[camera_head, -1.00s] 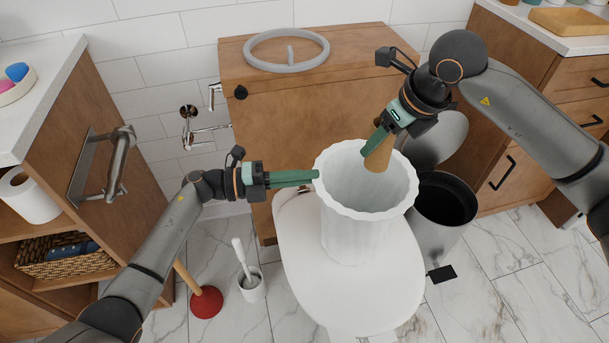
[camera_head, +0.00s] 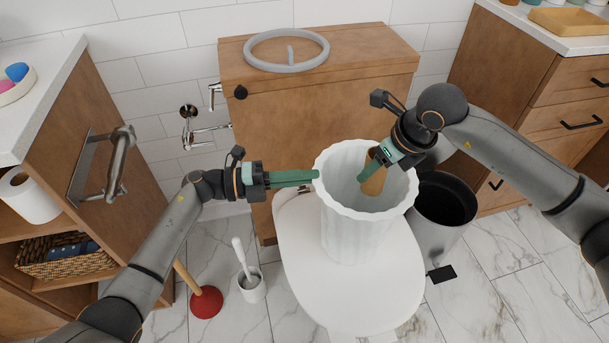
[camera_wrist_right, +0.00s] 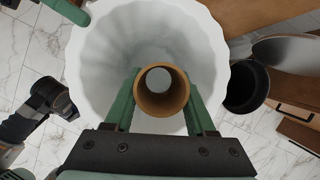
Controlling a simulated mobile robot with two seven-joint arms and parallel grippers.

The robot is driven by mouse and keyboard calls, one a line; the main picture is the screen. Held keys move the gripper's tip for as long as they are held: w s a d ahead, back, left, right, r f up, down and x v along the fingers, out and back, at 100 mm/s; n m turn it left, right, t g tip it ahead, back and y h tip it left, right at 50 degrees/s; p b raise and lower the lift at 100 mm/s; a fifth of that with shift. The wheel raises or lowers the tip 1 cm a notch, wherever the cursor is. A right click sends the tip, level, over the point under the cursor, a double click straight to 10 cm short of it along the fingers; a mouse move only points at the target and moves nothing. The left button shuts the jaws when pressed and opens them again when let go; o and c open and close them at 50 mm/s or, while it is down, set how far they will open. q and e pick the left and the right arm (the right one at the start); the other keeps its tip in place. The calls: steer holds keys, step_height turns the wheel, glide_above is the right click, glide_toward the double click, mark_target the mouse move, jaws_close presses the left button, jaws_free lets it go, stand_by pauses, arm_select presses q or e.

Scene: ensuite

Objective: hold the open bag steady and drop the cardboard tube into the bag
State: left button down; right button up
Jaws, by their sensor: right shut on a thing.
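The open white bag (camera_head: 345,215) stands upright on the closed white toilet lid, its scalloped rim facing up. My left gripper (camera_head: 316,175) has its green fingers together at the bag's left rim; whether the rim is between them is hard to see. My right gripper (camera_head: 371,172) is shut on the brown cardboard tube (camera_head: 375,182), with the tube's lower part inside the bag's mouth. In the right wrist view the tube (camera_wrist_right: 162,104) sits between the two green fingers, its round end showing, over the bag's opening (camera_wrist_right: 90,70). The bag appears empty inside.
An open black-lined bin (camera_head: 445,205) stands right of the toilet lid (camera_head: 310,285). A wooden cistern box (camera_head: 300,125) with a grey ring (camera_head: 250,60) is behind. A red plunger (camera_head: 206,303) and toilet brush (camera_head: 252,288) stand on the floor at left.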

steer(key=o, duration=1.4)
steer(key=shift+c, duration=0.2)
steer(key=v, duration=1.2)
